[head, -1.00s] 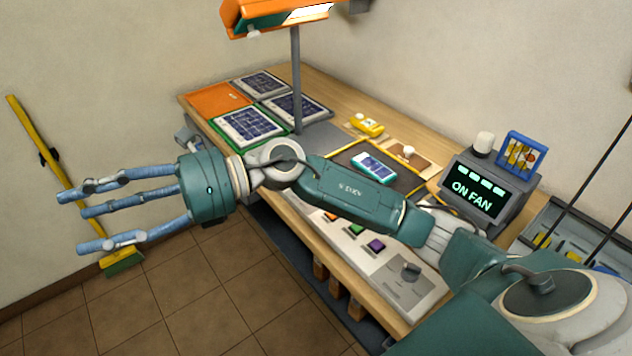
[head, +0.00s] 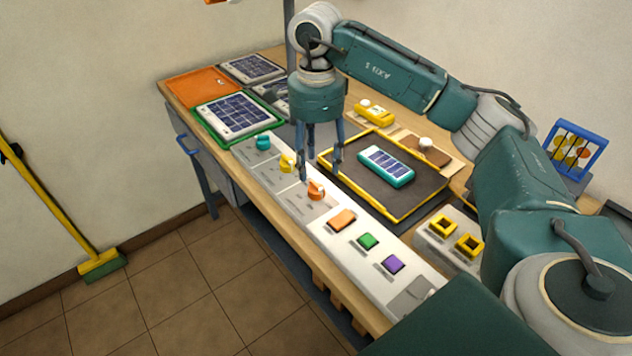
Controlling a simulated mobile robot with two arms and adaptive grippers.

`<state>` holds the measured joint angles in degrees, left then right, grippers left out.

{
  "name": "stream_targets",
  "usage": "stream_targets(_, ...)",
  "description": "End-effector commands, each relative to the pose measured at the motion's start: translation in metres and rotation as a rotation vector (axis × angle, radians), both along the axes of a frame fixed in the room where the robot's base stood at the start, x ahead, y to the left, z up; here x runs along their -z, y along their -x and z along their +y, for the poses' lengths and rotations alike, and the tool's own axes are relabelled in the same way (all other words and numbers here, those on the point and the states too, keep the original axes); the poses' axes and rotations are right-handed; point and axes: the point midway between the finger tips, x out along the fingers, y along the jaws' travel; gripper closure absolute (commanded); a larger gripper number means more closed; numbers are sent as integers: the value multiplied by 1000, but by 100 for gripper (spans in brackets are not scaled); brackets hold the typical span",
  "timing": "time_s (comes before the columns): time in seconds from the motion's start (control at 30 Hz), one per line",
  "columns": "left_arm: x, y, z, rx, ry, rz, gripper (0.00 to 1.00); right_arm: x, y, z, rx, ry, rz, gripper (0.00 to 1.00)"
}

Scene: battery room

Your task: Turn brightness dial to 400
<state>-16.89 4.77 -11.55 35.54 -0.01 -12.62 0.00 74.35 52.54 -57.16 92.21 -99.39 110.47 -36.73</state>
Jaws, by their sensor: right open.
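A long white control panel (head: 330,222) runs along the table's front edge. It carries a teal dial (head: 263,142), a yellow dial (head: 286,163) and an orange dial (head: 316,190). The labels are too small to read, so I cannot tell which one is the brightness dial or its setting. My right gripper (head: 319,168) points down over the panel, open and empty. Its fingers hang close to the yellow and orange dials; whether they touch either one is unclear. My left gripper is not in view.
Orange, green and purple buttons (head: 367,241) sit along the panel to the right. Behind it, a yellow-edged black mat (head: 420,185) holds a teal solar device (head: 386,166). Solar panels (head: 234,115) lie at the back left. A lamp post (head: 289,25) stands behind my gripper.

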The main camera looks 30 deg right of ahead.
Motion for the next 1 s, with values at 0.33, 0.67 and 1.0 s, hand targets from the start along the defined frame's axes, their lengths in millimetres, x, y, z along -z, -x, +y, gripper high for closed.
stream_targets(0.33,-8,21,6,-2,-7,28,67,59,0,0,0,-1,3,49)
stream_targets(0.67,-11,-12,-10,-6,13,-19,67,73,0,0,0,-2,0,49)
stream_targets(1.0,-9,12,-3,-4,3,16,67,72,0,1,-1,-2,0,93)
